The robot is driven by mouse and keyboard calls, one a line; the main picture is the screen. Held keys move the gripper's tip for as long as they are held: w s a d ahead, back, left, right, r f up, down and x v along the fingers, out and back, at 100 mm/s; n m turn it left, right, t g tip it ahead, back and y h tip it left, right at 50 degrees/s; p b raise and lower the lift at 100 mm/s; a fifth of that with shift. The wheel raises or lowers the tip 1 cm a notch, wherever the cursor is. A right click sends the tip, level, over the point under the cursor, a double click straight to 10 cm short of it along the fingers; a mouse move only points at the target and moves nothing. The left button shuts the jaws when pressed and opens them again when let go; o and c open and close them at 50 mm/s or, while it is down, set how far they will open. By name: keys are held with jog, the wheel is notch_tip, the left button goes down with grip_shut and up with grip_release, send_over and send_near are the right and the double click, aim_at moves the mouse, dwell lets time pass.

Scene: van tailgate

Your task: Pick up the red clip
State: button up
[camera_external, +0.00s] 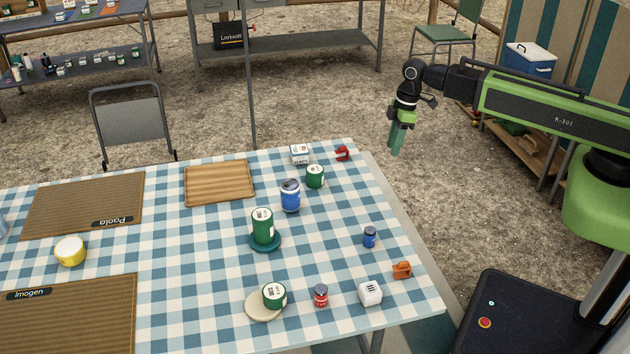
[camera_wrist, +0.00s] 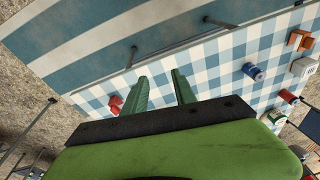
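The red clip (camera_external: 342,153) sits at the far right corner of the checkered table, beside a white box. It also shows in the wrist view as a small red shape (camera_wrist: 116,104) just left of the fingers. My gripper (camera_external: 395,146) hangs in the air beyond the table's right edge, pointing down, to the right of the red clip and apart from it. In the wrist view its two green fingers (camera_wrist: 158,84) are spread with nothing between them. An orange clip (camera_external: 402,270) lies near the table's right edge; it shows at the wrist view's upper right (camera_wrist: 299,40).
The table (camera_external: 345,218) also holds a white box (camera_external: 300,154), a green can (camera_external: 315,176), a blue can (camera_external: 290,195), a small blue jar (camera_external: 370,237) and a white cube (camera_external: 370,292). The cloth just in front of the red clip is bare.

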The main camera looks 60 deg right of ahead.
jog(key=w+d+r+n+t+y+p, duration=0.1)
jog(key=w+d+r+n, duration=0.1)
jog(key=w, duration=0.5)
jog(key=w+d+r+n+t+y+p, duration=0.1)
jog(key=w+d+r, duration=0.15)
jog(key=w, duration=0.55)
jog(key=b, duration=1.1)
send_over(343, 151)
jog(key=s+d, duration=0.2)
jog(key=shift+m, duration=0.3)
jog(key=f, duration=1.1)
jog(key=shift+w+f, duration=0.15)
jog(key=shift+w, duration=0.1)
jog(key=shift+w+a+f, duration=0.15)
jog(key=shift+a+f, duration=0.05)
jog(key=b+x, duration=0.5)
jog(key=shift+d+f, duration=0.15)
jog(key=shift+f, duration=0.1)
jog(key=shift+r, duration=0.2)
grip_shut()
